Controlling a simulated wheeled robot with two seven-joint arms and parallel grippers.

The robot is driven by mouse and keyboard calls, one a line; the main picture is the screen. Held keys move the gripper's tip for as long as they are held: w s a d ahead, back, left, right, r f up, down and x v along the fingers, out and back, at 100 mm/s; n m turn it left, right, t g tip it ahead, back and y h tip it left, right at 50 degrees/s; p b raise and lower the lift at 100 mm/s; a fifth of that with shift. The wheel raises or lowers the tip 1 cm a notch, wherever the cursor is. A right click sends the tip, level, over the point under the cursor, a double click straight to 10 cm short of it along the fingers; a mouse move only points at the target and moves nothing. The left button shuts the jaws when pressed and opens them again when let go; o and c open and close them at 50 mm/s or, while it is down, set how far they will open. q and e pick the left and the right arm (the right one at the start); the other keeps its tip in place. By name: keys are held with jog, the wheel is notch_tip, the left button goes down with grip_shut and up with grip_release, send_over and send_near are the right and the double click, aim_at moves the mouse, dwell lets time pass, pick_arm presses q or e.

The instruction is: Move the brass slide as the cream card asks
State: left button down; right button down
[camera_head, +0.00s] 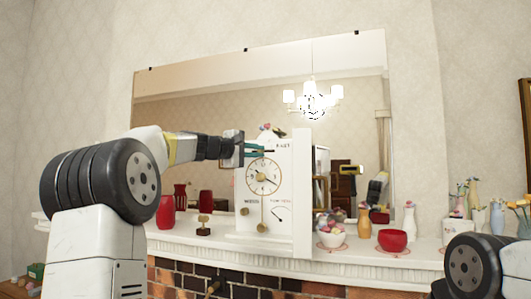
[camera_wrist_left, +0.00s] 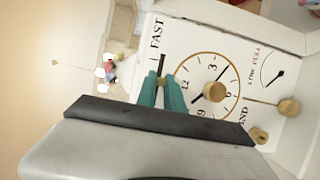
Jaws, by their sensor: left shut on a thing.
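A white clock (camera_head: 283,205) stands on the mantel, with a round dial (camera_head: 262,176); the dial also shows in the left wrist view (camera_wrist_left: 207,85). The word FAST is printed at one end of a dark slot (camera_wrist_left: 161,66) beside the dial. My left gripper (camera_head: 271,152) reaches in from the left at the top of the clock face. Its teal fingers (camera_wrist_left: 164,88) are shut at the slot, on the brass slide, which they mostly hide. I cannot make out a cream card. My right gripper is out of view.
Brass knobs (camera_wrist_left: 289,107) sit on the clock's lower face, near a small gauge (camera_wrist_left: 272,72). A red jar (camera_head: 166,212) is left of the clock. A bowl (camera_head: 331,237), a red bowl (camera_head: 392,240) and vases (camera_head: 497,218) stand right. A mirror (camera_head: 200,115) is behind.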

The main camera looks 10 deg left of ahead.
pick_arm(q)
jog(key=a, duration=0.3)
jog(key=shift+w+a+f, duration=0.1)
jog(key=shift+w, duration=0.2)
jog(key=c, duration=1.4)
grip_release()
jog(key=shift+c, duration=0.2)
jog(key=v, duration=0.7)
jog(key=shift+s+a, duration=0.25)
jog(key=shift+s, duration=0.1)
